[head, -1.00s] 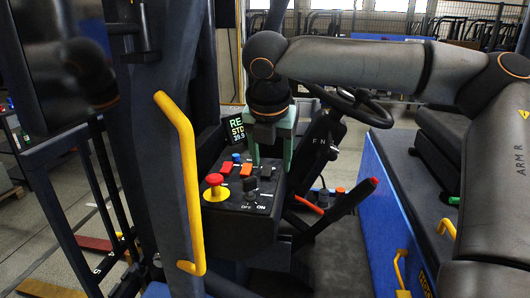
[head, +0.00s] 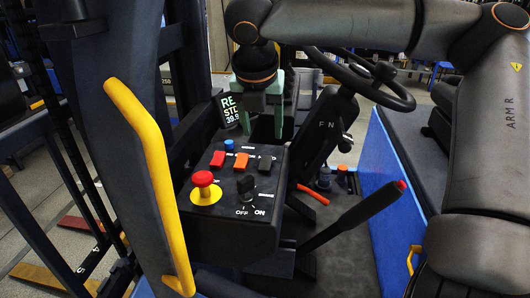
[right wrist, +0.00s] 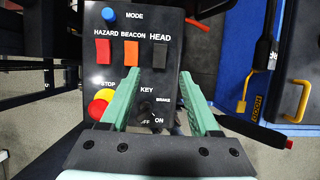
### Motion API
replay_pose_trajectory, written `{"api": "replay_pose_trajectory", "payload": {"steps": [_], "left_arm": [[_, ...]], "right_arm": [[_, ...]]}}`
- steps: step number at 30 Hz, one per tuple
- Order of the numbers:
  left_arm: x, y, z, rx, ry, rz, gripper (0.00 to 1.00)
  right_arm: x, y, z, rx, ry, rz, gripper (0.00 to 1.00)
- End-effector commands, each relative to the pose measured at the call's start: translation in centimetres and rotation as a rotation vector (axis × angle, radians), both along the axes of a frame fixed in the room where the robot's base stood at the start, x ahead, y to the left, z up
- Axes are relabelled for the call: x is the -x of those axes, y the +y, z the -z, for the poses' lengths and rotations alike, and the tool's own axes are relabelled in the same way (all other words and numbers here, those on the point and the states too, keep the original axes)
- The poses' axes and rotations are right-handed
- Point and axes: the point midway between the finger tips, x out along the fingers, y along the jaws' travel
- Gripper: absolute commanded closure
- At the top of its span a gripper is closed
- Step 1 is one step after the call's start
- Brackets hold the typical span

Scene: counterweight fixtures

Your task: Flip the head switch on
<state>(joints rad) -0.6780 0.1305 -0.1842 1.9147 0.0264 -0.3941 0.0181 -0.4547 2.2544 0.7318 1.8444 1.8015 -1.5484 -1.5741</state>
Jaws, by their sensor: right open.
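The head switch (right wrist: 160,54) is a dark rocker under the word HEAD at the right of the row in the right wrist view. It also shows in the head view as a small black rocker (head: 265,163) on the black panel (head: 221,228). My right gripper (right wrist: 158,75) is open, its two green fingers apart and empty. In the right wrist view the tips frame the space just below the head switch. In the head view the right gripper (head: 262,128) hangs over the panel's far side, apart from the switch. My left gripper is out of view.
Beside the head switch are the orange beacon switch (right wrist: 129,49) and red hazard switch (right wrist: 103,51). A blue mode knob (head: 229,145), red stop button (head: 203,180) and black key knob (head: 246,185) are close. A yellow handrail (head: 150,150), lever (head: 355,215) and steering wheel (head: 375,87) surround the panel.

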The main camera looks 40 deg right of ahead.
Motion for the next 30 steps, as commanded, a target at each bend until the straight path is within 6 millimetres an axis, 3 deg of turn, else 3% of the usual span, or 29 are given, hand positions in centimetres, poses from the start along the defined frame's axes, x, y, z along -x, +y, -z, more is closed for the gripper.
{"api": "replay_pose_trajectory", "payload": {"steps": [6, 13, 18, 27, 30], "left_arm": [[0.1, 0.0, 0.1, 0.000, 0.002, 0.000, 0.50], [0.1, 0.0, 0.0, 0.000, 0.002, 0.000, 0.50], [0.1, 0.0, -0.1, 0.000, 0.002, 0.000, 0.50], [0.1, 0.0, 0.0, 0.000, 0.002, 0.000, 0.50], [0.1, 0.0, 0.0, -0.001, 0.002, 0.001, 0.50]], "right_arm": [[-1.0, -1.4, 4.5, -0.002, 0.005, 0.002, 0.38], [-2.0, -2.6, 7.8, -0.001, 0.003, 0.002, 0.38], [-2.3, -3.0, 9.0, -0.002, 0.000, 0.003, 0.38], [-2.4, -3.0, 9.2, -0.001, -0.001, 0.003, 0.38], [-2.4, -3.0, 9.2, 0.000, -0.001, 0.002, 0.48]]}}
